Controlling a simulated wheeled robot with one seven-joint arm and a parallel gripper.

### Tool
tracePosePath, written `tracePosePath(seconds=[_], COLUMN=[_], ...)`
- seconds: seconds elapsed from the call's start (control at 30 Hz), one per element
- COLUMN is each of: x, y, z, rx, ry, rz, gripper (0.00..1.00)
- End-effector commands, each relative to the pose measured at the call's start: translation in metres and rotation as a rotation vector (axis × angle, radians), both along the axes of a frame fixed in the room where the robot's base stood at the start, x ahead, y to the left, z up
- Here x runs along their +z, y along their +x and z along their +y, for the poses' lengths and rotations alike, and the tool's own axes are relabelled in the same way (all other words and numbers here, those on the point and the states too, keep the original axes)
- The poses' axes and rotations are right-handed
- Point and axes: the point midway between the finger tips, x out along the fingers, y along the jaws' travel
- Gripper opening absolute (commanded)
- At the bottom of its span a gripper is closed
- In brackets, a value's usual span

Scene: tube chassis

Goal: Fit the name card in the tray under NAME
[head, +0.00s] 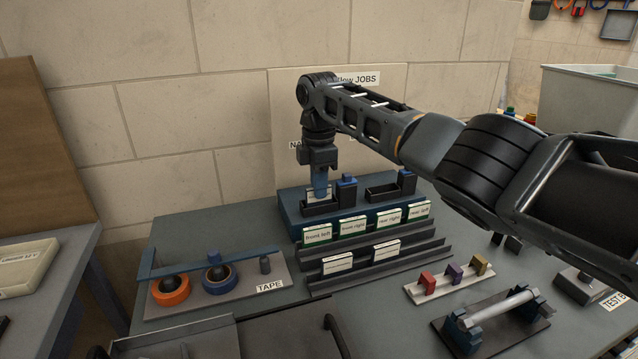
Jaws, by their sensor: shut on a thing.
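My gripper (320,192) points straight down at the back of the bench, its blue fingers shut on a white card (311,194), which I take as the name card. The card is at the black tray (320,210) on the left of the blue stand (290,222). The card's lower edge is hidden, so I cannot tell whether it is seated or just above the tray floor. A sign reading "NA" (295,145) shows on the backboard above this tray; my arm hides the rest of it.
A second black tray (382,193) stands to the right on the stand. Green-edged cards such as "front left" (317,234) and plain white cards (338,263) fill the racks in front. Tape rolls (170,290) sit at left, coloured blocks (427,283) at right.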

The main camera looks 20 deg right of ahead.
Motion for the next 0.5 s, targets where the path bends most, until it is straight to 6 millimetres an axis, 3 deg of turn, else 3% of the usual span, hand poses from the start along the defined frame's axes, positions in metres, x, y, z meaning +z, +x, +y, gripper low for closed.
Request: tracePosePath(seconds=[0.27,0.3,0.5], x=[-0.0029,-0.0028,-0.0028], y=[0.0001,0.0001,0.0001], z=[0.0001,0.0001,0.0], rx=[0.0,0.0,0.0], ry=[0.0,0.0,0.0], rz=[-0.001,-0.001,-0.001], gripper=[0.0,0.13,0.33])
